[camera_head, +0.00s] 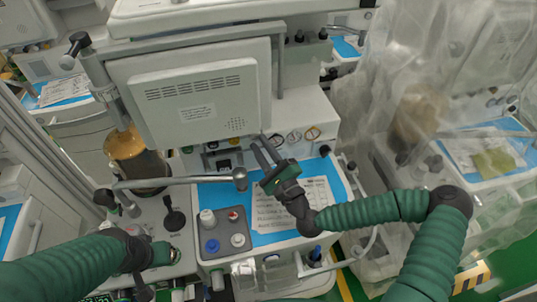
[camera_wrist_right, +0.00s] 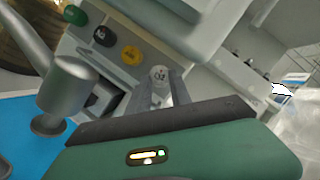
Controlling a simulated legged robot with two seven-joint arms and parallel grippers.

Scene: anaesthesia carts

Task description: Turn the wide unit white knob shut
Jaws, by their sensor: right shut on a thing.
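The white knob (camera_wrist_right: 160,74) sticks out of the unit's panel in the right wrist view. It sits between the fingertips of my right gripper (camera_wrist_right: 161,88), which is shut on it. In the head view my right gripper (camera_head: 263,150) reaches up to the panel below the large grey monitor back; I cannot make out the knob there. A black knob (camera_wrist_right: 104,36), a yellow knob (camera_wrist_right: 130,55) and a green knob (camera_wrist_right: 75,15) line up beside the white one. My left gripper (camera_head: 163,253) is low at the left of the head view, and its fingers are not clear.
A metal arm with a cylindrical end (camera_head: 240,179) stands close left of my right gripper. Round gauges (camera_head: 293,136) are just right of it. A blue work surface (camera_head: 262,238) with a paper sheet lies below. Clear plastic sheeting (camera_head: 360,100) hangs at right.

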